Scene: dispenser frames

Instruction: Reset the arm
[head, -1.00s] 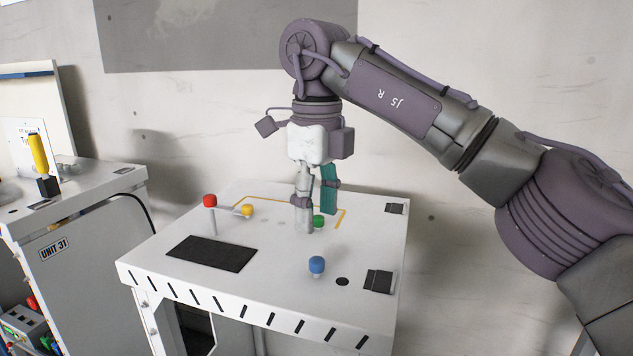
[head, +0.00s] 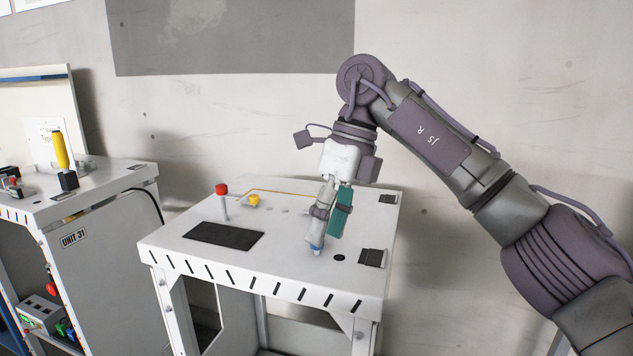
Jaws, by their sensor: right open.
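My right gripper (head: 327,234) hangs down over the white table (head: 190,262), its fingers tilted slightly. It has a pale finger and a teal finger, and it is open. The tip of the pale finger overlaps the blue-topped peg (head: 316,246) in the picture, so most of that peg is covered. I cannot tell whether they touch. My right arm reaches in from the right and bends down at the wrist. My left gripper is not in view.
A red-topped peg (head: 222,190) and a yellow piece (head: 254,201) stand at the table's left. A black pad (head: 223,236) lies in front of them. Unit 31 (head: 105,240), a cabinet with a yellow-handled lever (head: 61,150), stands left. The green knob is not visible.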

